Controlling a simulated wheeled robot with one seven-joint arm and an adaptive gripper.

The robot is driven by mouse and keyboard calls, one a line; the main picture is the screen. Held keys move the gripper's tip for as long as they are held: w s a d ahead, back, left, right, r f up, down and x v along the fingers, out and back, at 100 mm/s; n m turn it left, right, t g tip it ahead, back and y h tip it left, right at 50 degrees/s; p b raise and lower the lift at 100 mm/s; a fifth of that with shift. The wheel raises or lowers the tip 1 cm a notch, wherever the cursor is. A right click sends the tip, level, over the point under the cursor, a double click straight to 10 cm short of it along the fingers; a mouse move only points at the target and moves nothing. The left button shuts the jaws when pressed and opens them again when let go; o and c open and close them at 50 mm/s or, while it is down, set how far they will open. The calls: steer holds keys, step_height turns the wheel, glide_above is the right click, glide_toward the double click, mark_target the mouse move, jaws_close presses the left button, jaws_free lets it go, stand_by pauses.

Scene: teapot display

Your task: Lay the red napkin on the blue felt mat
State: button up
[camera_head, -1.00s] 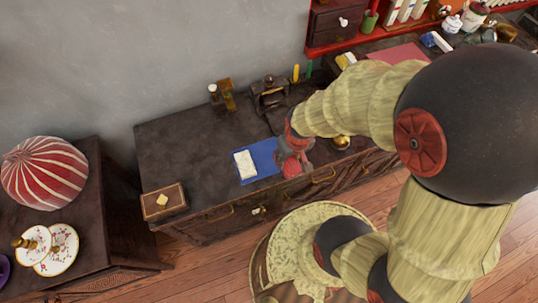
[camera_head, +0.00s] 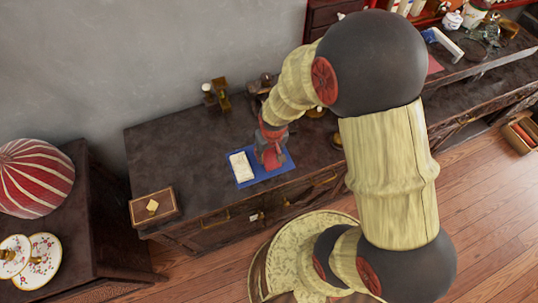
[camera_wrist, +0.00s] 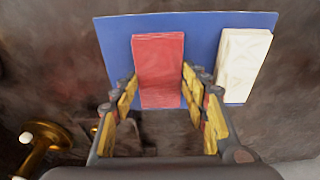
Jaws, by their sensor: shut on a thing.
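The blue felt mat (camera_head: 244,184) lies on the dark wooden cabinet; it spreads across the top of the wrist view (camera_wrist: 205,40). The red napkin, a folded rectangle (camera_wrist: 158,62), is between my gripper's yellow-padded fingers (camera_wrist: 160,82) and over the mat, right of a cream folded cloth. My gripper (camera_head: 270,157) is shut on the red napkin, above the right part of the mat. I cannot tell whether the napkin touches the mat.
A cream folded cloth (camera_head: 241,167) lies on the mat's left part. A wooden box (camera_head: 153,206) sits at the cabinet's front left corner. Small brass items (camera_head: 216,94) stand along the wall. The cabinet top left of the mat is clear.

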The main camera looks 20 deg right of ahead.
steer(key=shift+f, duration=0.2)
steer(key=o, duration=1)
steer(key=shift+o, duration=0.7)
step_height(320, 180, up, 12)
steer(key=s+p, duration=0.2)
steer(key=p, duration=0.3)
step_height(320, 180, up, 13)
steer(key=t, duration=0.2)
glide_above(271, 159)
steer(key=s, duration=0.2)
steer(key=s+r+t, duration=0.1)
steer(key=s+r, duration=0.9)
steer(key=r, duration=0.4)
steer(key=shift+s+t, duration=0.15)
steer(key=shift+t, duration=0.25)
